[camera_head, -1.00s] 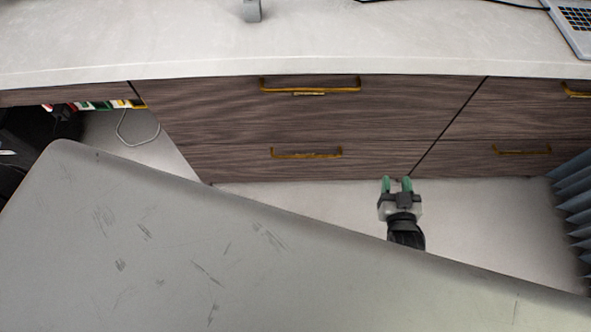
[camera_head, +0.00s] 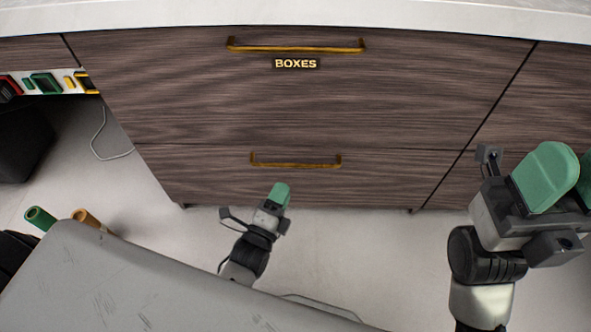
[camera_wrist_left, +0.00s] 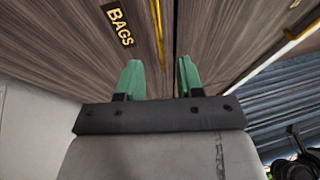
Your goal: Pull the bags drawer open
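The bags drawer is the lower wood-grain drawer (camera_head: 215,172) in the head view, closed, with a gold bar handle (camera_head: 295,163). Its BAGS label (camera_wrist_left: 119,26) shows in the left wrist view beside the handle (camera_wrist_left: 158,22). My left gripper (camera_head: 279,193) is in front of and below this handle in the head view, apart from it. In the left wrist view its green fingers (camera_wrist_left: 158,80) are spread with nothing between them, pointing at the drawer front. My right gripper (camera_head: 573,180) is large at the right edge, partly cut off, and its opening is unclear.
The BOXES drawer (camera_head: 180,95) above is closed, with its own gold handle (camera_head: 296,47). A white desktop (camera_head: 300,14) overhangs the drawers. Colourful items (camera_head: 44,82) sit at the left. The pale floor (camera_head: 345,250) before the drawers is clear.

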